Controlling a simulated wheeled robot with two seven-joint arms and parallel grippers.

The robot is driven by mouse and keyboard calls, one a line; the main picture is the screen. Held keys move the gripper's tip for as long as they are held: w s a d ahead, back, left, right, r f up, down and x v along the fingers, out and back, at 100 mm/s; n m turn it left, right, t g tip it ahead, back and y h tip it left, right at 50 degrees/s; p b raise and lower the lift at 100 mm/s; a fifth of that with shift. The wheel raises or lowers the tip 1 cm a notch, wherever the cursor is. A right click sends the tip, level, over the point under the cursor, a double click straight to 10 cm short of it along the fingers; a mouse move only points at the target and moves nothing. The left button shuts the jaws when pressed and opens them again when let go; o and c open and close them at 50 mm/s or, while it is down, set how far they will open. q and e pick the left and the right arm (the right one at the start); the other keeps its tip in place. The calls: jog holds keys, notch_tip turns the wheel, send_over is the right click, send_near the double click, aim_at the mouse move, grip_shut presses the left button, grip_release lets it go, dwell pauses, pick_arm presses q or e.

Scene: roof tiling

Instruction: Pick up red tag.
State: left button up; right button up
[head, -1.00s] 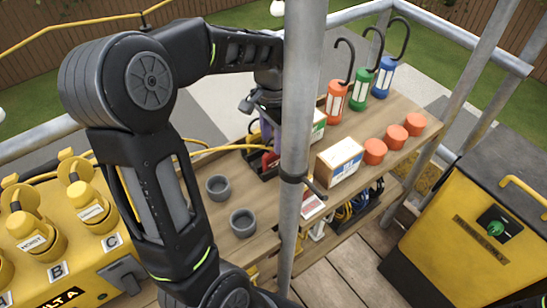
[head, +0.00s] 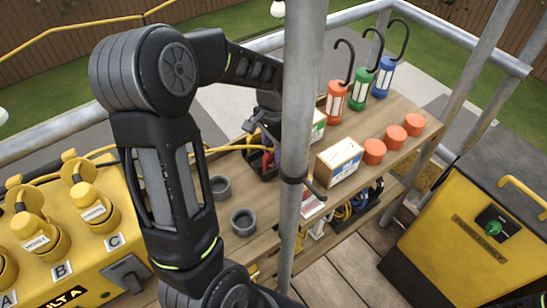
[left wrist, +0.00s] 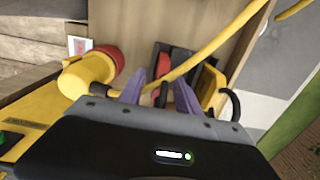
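A dark tray (head: 262,170) stands on the wooden shelf, partly behind the grey pole, with a small red piece (head: 268,160) in it. In the left wrist view red pieces (left wrist: 165,62) lie in the dark tray beyond my fingers; I cannot tell which one is the red tag. My left gripper (left wrist: 160,78) has two purple fingers spread apart, pointing at the tray, with nothing clearly held between them. In the head view the pole and the wrist hide most of its fingers. My right gripper is in neither view.
The upright grey pole (head: 302,100) stands close to my left arm. Grey cups (head: 243,222), a white-topped box (head: 339,161), orange cups (head: 374,151) and hooked lamps (head: 336,101) stand on the shelf. A yellow cable (left wrist: 205,50) crosses near the tray.

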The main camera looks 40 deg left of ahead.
pick_arm(q)
jog(key=shift+c, duration=0.3)
grip_shut()
dwell(0.3)
